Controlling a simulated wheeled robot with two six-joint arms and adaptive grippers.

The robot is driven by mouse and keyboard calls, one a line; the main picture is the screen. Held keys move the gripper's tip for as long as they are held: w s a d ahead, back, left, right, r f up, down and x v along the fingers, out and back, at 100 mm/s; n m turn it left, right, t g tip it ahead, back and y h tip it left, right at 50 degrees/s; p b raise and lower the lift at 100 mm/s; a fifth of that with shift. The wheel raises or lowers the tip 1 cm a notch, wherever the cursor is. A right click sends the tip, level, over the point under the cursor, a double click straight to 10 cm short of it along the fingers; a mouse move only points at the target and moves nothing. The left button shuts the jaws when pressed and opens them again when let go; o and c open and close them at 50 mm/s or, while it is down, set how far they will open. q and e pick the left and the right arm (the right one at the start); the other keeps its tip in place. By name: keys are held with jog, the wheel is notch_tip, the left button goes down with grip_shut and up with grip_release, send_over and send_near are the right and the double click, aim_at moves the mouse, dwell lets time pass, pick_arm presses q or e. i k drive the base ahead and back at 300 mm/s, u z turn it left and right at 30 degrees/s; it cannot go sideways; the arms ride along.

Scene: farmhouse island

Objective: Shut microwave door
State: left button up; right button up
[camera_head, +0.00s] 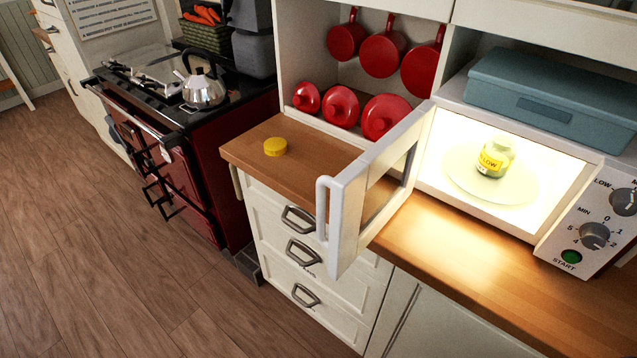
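The white microwave (476,209) stands on the wooden counter at the right, its inside lit. Its door (344,218) is wide open, hinged on the left side of the opening and jutting out past the counter's front edge. The door has a window and a white vertical handle (322,208) at its free end. A small jar with a yellow label (492,161) stands on the plate (515,186) inside. The control panel (596,228) with dials and a green start button is on the right. Neither of my grippers is in view.
A yellow lid (275,146) lies on the counter (300,170) left of the door. A blue box (550,95) sits on top of the microwave. A dark red stove (185,150) with a kettle (202,88) stands left. The floor in front is clear.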

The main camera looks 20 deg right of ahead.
aim_at(368, 192)
jog(key=u, duration=1.45)
jog(key=i, duration=1.35)
jog(key=z, duration=3.8)
jog(key=i, duration=0.5)
jog(key=u, duration=1.3)
jog(key=k, duration=0.65)
jog(key=z, duration=1.15)
